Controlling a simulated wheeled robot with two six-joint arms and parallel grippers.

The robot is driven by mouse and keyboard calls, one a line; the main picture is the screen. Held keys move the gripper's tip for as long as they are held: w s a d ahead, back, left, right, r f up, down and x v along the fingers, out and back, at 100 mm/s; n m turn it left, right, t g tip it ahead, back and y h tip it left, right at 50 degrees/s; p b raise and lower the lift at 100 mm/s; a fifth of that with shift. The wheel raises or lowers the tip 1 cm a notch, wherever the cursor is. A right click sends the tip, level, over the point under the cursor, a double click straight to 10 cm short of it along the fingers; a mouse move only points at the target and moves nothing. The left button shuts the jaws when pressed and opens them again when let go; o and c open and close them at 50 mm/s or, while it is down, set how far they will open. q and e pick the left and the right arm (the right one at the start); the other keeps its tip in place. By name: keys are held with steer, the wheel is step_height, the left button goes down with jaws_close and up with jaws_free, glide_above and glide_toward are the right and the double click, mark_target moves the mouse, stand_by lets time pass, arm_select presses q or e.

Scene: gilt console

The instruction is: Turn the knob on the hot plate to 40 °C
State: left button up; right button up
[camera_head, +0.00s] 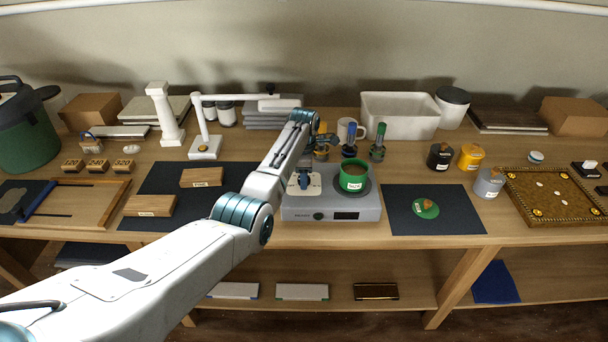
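The hot plate (292,211) is a grey box on the wooden table near the front edge. Its dark round knob (318,216) is on the front face, left of a dark display (345,216). I cannot read the knob's setting or the display. A green labelled mug-like vessel (353,179) with brown contents stands on the hot plate's right part. My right gripper is out of view.
A dark mat with a green lid (426,207) lies to the right. Wooden blocks (150,205) lie on a mat to the left. A white stand (204,146), a mug (347,131) and a white bin (399,116) are behind. Labelled canisters (489,183) stand further right.

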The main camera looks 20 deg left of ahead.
arm_select(q)
steer(key=c, duration=0.7)
steer(key=shift+c, duration=0.2)
